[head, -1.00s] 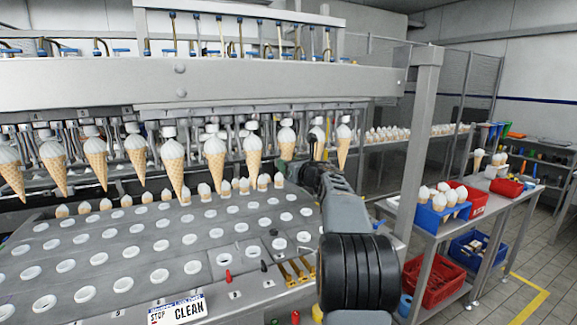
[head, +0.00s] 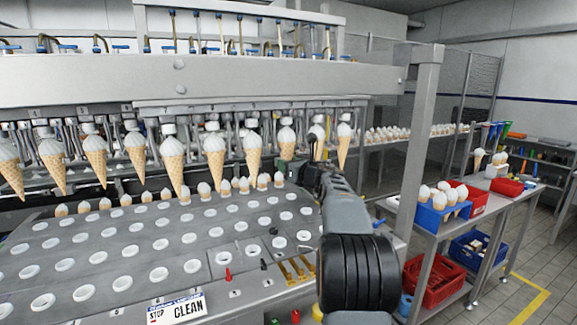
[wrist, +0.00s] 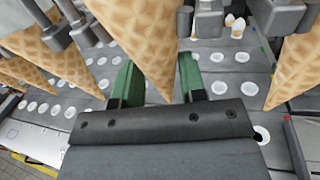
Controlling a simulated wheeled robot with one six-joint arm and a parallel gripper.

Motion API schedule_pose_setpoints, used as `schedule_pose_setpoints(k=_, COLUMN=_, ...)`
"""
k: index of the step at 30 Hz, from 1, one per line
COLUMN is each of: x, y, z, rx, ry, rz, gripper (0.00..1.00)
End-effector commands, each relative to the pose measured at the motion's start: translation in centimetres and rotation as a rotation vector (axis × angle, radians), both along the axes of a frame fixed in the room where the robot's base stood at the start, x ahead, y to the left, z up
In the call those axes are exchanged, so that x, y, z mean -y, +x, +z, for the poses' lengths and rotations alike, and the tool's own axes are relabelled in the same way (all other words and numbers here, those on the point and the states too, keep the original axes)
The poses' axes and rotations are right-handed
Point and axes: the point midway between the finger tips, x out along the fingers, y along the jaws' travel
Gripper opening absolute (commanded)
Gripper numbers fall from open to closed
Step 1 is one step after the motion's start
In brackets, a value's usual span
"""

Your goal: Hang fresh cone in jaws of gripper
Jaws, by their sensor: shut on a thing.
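In the wrist view, my gripper (wrist: 160,82) has green fingers on both sides of a waffle cone (wrist: 143,32), whose tip points down between them. The machine's jaws (head: 285,122) hold several other cones (head: 214,155), tips down. Whether the jaws above my cone are closed on it cannot be seen.
Another hanging cone (head: 343,145) is close to the right of my gripper. A metal plate (head: 110,245) with rows of white-rimmed holes lies below the cones. An upright post (head: 416,150) stands right of my arm. A side table holds a blue bin (head: 437,212) of cones.

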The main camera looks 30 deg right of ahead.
Motion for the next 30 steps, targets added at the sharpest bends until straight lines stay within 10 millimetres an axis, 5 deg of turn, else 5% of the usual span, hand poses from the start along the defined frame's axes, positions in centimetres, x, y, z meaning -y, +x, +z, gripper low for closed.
schedule_pose_setpoints(k=5, x=-0.01, y=0.0, z=0.05, rx=0.001, ry=0.0, rz=0.0, gripper=0.27)
schedule_pose_setpoints(k=6, x=-0.01, y=0.0, z=0.05, rx=0.001, ry=0.0, rz=0.0, gripper=0.42)
schedule_pose_setpoints(k=14, x=0.0, y=0.0, z=0.03, rx=0.0, ry=0.0, rz=0.0, gripper=0.67)
schedule_pose_setpoints(k=19, x=0.0, y=0.0, z=0.02, rx=0.0, ry=0.0, rz=0.0, gripper=0.68)
schedule_pose_setpoints(k=24, x=0.0, y=0.0, z=-0.02, rx=0.0, ry=0.0, rz=0.0, gripper=0.84)
schedule_pose_setpoints(k=30, x=0.0, y=0.0, z=-0.01, rx=0.0, ry=0.0, rz=0.0, gripper=0.85)
